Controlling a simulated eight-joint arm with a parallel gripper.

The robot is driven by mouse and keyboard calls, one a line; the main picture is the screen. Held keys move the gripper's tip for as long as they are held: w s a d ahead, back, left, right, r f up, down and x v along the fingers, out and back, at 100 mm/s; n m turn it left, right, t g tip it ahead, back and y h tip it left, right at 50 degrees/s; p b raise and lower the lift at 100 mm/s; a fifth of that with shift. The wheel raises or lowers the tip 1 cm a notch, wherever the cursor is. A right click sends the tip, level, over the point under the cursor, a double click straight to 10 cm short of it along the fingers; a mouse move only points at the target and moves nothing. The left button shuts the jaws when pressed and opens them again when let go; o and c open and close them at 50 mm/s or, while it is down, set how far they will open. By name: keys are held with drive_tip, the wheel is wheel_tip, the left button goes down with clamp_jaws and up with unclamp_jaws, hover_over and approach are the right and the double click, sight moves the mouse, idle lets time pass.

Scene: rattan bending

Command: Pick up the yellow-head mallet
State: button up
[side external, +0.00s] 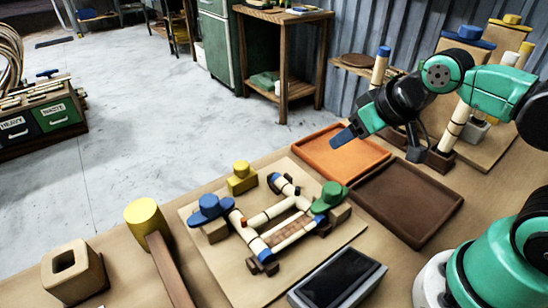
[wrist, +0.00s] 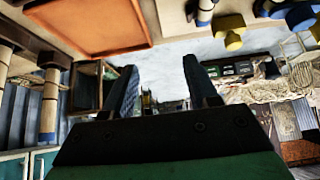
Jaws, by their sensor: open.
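The yellow-head mallet (side external: 146,220) is at the lower left of the side view. Its yellow head is towards the back, and its brown handle runs down past the picture's bottom edge. My gripper (side external: 343,136) is open and empty, raised above the orange tray, far to the right of the mallet. In the wrist view my gripper (wrist: 160,84) shows two blue fingers spread apart with nothing between them. I cannot make out the mallet for certain in the wrist view.
A board (side external: 225,263) with a rattan frame and coloured knobs lies between mallet and gripper. The orange tray (side external: 352,169) and brown tray (side external: 428,209) are to the right. A wooden block with a hole (side external: 88,279) stands left of the mallet. A dark-topped box (side external: 345,295) is in front.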

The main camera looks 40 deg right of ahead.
drive_tip(key=shift+o, duration=1.2)
drive_tip(key=w+a+r+g+y, duration=0.1)
drive_tip(key=w+a+g, duration=0.1)
drive_tip(key=w+a, duration=0.35)
drive_tip(key=w+a+r+g, duration=0.2)
drive_tip(key=a, duration=0.6)
drive_tip(key=shift+g, duration=0.9)
drive_tip(key=a+f, duration=0.1)
drive_tip(key=a, duration=0.2)
drive_tip(key=a+f, duration=0.1)
drive_tip(key=a, duration=0.3)
drive_tip(key=w+a+f, duration=0.1)
drive_tip(key=a+f, duration=0.1)
drive_tip(key=a, duration=0.1)
drive_tip(key=shift+a, duration=0.35)
drive_tip(key=g+h, duration=0.1)
hover_over(158, 248)
wheel_tip(158, 248, down, 4)
drive_tip(key=shift+d+f, duration=0.1)
drive_tip(key=shift+f, duration=3)
